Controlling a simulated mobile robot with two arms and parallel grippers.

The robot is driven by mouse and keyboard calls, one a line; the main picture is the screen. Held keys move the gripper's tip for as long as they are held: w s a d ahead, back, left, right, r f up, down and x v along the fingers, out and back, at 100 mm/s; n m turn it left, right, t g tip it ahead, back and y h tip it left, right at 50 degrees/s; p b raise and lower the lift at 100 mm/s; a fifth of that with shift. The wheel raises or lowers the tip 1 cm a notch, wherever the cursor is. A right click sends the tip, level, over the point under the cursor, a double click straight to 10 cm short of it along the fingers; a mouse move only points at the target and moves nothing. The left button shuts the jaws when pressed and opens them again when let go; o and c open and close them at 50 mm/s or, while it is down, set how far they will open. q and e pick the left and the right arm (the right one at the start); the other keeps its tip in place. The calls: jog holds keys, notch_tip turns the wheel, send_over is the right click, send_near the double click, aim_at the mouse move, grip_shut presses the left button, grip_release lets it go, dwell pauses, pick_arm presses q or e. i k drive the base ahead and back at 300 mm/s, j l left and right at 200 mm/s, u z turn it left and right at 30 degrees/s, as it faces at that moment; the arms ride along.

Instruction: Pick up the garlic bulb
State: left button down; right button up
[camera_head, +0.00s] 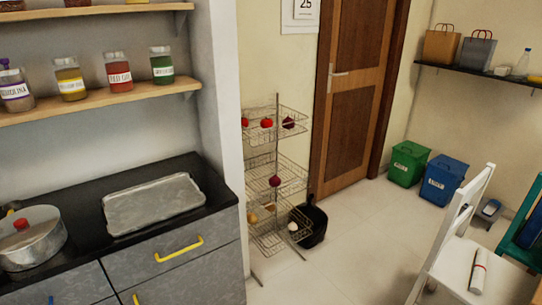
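A small whitish bulb (293,226), which looks like the garlic bulb, sits at the right end of the bottom basket of a wire rack (277,172). The rack stands on the floor against the wall, to the right of the kitchen counter. The bulb is small and far off, so its details are unclear. Neither of my grippers shows in the view.
The dark counter (75,225) holds a metal tray (153,203) and a pot (30,238). A black bin (313,222) stands right beside the rack. A white chair (462,250) is at the right. The tiled floor between chair and counter is clear.

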aim_at(292, 226)
jog(key=i+l+u, duration=0.25)
jog(key=i, duration=0.2)
jog(key=i+l+u, duration=0.2)
jog(key=i+l, duration=0.15)
jog(key=i, duration=0.1)
